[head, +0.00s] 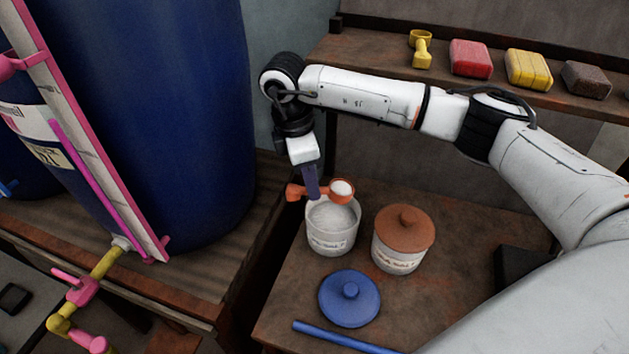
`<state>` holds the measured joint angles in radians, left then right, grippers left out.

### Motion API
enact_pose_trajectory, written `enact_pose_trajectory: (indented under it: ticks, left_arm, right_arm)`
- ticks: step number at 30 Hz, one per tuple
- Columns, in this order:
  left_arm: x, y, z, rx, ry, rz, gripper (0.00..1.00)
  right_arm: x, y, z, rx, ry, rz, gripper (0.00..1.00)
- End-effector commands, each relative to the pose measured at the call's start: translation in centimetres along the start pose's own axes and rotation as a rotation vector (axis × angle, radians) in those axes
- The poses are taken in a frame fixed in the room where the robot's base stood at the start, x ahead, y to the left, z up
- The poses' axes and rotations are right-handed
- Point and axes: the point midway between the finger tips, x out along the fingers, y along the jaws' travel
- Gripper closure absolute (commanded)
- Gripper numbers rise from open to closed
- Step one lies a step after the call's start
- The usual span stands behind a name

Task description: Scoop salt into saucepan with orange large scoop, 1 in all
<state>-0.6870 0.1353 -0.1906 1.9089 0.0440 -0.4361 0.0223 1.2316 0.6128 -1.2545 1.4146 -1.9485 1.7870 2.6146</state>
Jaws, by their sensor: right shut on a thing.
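My right gripper (311,188) is shut on the orange large scoop (297,193). The scoop is above the open white tub (330,242), near its far rim. White salt (342,187) shows heaped in the scoop's bowl. The tub holds white, grainy contents and has a label on its front that I cannot read fully. I do not see a saucepan in this view. My left gripper is not in view.
A white tub with a brown lid (403,221) stands to the right. A blue lid (349,299) and a blue bar (343,337) lie in front. A large blue vat (165,110) stands left. The back shelf holds a yellow scoop (421,50) and coloured blocks (528,69).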

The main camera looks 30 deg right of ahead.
Motion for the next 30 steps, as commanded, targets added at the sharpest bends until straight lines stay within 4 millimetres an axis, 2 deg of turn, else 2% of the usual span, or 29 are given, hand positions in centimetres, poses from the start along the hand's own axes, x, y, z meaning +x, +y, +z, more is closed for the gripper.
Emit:
enact_pose_trajectory:
  ticks: [1,15,30]
  left_arm:
    - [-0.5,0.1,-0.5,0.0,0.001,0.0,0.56]
    - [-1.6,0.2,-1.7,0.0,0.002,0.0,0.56]
    - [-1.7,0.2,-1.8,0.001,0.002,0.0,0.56]
  right_arm:
    - [-0.8,0.0,0.1,0.001,-0.012,0.001,1.0]
    - [-3.8,0.0,0.8,-0.001,0.019,0.0,1.0]
    - [-4.2,0.0,0.8,-0.001,0.023,0.0,1.0]
